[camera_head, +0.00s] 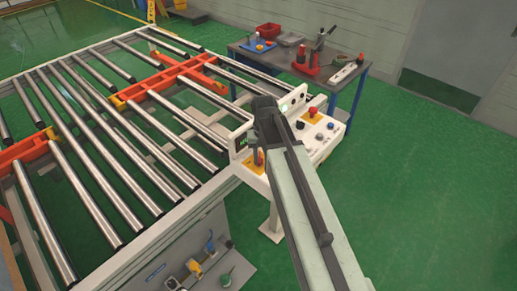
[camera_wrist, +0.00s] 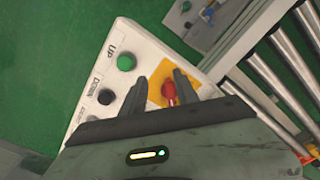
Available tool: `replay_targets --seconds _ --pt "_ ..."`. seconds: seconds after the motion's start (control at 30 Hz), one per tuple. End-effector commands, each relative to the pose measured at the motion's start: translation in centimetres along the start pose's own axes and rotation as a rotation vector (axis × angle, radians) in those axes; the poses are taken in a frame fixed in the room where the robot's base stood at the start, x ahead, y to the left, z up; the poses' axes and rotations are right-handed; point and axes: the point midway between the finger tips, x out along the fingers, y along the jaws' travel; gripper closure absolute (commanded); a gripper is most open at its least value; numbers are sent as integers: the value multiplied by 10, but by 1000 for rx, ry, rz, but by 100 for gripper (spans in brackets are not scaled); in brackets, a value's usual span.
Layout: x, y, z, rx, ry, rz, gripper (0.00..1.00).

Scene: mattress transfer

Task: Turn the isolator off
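A red handle (camera_wrist: 170,91) on a yellow plate (camera_wrist: 158,82), which looks like the isolator, shows in the wrist view on a white control panel (camera_wrist: 138,42). In the head view the yellow plate (camera_head: 255,170) is at the panel's near left end, partly hidden by my arm. My gripper (camera_wrist: 160,76) is open, with its two dark fingers apart on either side of the red handle. I cannot tell whether they touch it. The handle's lower part is hidden by my gripper body. In the head view my gripper (camera_head: 258,150) points down over this panel end.
The panel carries a green UP button (camera_wrist: 126,62), a black DOWN button (camera_wrist: 105,97) and a red emergency-stop button (camera_head: 313,111) on yellow. A roller conveyor (camera_head: 110,150) lies left. A blue-legged workbench (camera_head: 345,98) with tools stands behind. Green floor on the right is free.

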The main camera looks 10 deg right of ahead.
Motion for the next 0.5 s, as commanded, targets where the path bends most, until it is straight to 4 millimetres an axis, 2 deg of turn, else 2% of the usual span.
replay_targets --seconds 0.03,0.1,0.17,0.37,0.5 --pt "-22 -4 -29 18 0 0 64" --pt "-30 -7 -48 40 0 0 64" --pt "-33 -8 -57 52 0 0 64" --pt "-29 -10 -60 61 0 0 64" --pt "-17 -10 -59 60 0 0 64"
